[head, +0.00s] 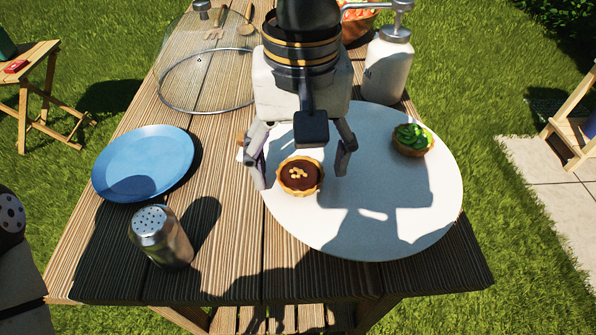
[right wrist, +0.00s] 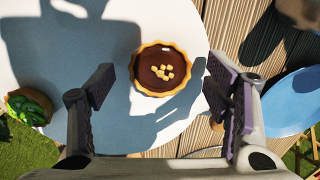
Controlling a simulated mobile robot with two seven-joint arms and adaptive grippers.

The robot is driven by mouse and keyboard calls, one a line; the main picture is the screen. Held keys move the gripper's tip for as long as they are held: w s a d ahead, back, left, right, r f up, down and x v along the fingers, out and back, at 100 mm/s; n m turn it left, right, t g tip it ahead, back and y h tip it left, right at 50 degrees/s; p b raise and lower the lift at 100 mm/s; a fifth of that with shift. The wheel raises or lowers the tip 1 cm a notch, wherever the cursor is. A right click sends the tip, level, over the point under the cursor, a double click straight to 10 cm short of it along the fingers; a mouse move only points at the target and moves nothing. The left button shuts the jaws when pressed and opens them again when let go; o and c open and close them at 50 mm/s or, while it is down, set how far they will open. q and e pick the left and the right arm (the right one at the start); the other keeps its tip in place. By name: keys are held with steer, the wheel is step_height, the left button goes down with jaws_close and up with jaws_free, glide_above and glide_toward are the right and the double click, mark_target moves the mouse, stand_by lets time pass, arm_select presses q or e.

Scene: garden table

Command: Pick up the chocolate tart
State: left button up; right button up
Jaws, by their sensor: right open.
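The chocolate tart (head: 300,176) has a golden crust, dark filling and small pale bits on top. It sits near the left edge of the round white board (head: 400,228). My right gripper (head: 302,172) is open above it, with one finger to each side in the head view. In the right wrist view the tart (right wrist: 161,69) lies between and slightly beyond the open fingers (right wrist: 165,95), apart from both. My left gripper is not in view; part of my left arm may show at the left edge.
A green-topped tart (head: 411,140) sits on the board's right side. A blue plate (head: 143,163) and a metal shaker (head: 160,238) stand left. A white pump bottle (head: 387,66), a clear glass cover (head: 208,80) and an orange bowl (head: 358,22) are farther back. The table's front edge is bare.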

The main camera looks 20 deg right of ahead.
steer(key=shift+f, duration=0.45)
steer(key=shift+r, duration=0.1)
steer(key=c, duration=1.2)
steer(key=shift+c, duration=0.2)
